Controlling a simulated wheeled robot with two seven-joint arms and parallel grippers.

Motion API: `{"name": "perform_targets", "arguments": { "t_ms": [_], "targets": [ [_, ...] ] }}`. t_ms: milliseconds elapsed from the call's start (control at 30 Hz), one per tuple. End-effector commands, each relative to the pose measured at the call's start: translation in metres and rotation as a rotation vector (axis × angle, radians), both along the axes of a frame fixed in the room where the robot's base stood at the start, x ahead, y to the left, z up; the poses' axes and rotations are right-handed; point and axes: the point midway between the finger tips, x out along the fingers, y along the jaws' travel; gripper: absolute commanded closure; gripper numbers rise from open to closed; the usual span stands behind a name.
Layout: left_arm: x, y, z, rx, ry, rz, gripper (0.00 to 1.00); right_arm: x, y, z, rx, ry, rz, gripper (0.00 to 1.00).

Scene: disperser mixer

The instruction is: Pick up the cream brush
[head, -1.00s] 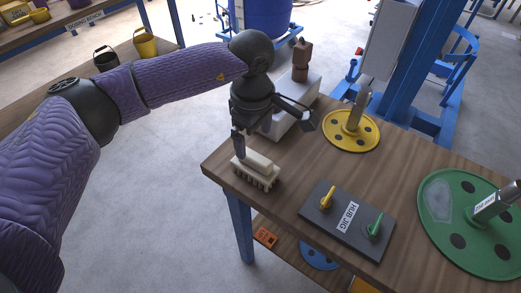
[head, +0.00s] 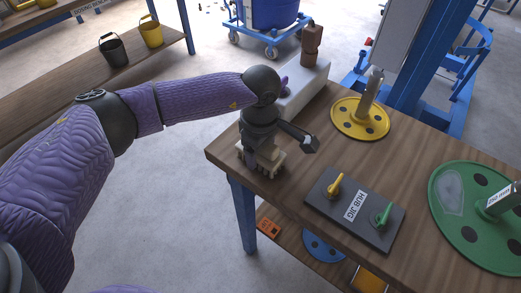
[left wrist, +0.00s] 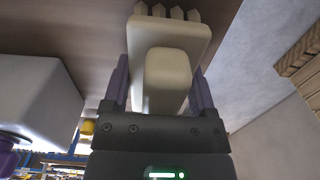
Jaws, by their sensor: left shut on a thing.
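The cream brush (head: 272,162) sits at the near left corner of the wooden table (head: 300,168), bristles down. My left gripper (head: 262,155) is right over it and hides much of it in the head view. In the left wrist view the brush (left wrist: 168,75) lies between the two purple fingers of the gripper (left wrist: 163,90), which is shut on its raised grip. I cannot tell whether the bristles touch the table. My right gripper is not in view.
The hub jig (head: 354,211) with yellow and green handles lies to the right on the table. A pale block (head: 302,85) is behind the gripper. Bare tabletop lies between.

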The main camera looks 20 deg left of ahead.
Motion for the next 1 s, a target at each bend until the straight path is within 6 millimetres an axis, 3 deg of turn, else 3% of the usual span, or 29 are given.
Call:
{"name": "perform_targets", "arguments": {
  "t_ms": [33,100,333,600,700,1000],
  "targets": [
    [0.0,0.0,0.0,0.0,0.0,0.0,0.78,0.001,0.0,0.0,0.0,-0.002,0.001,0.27],
    [0.0,0.0,0.0,0.0,-0.001,0.0,0.9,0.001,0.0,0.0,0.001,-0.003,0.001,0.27],
    [0.0,0.0,0.006,-0.001,-0.002,0.0,0.9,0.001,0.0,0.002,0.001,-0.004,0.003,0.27],
    [0.001,0.0,0.075,-0.001,-0.006,0.0,0.9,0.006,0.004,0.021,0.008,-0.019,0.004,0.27],
    [0.001,0.0,0.092,0.0,-0.004,0.0,0.9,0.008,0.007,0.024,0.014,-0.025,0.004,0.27],
    [0.0,0.0,0.101,0.0,-0.001,0.0,0.9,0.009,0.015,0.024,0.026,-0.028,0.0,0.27]
  ]
}}
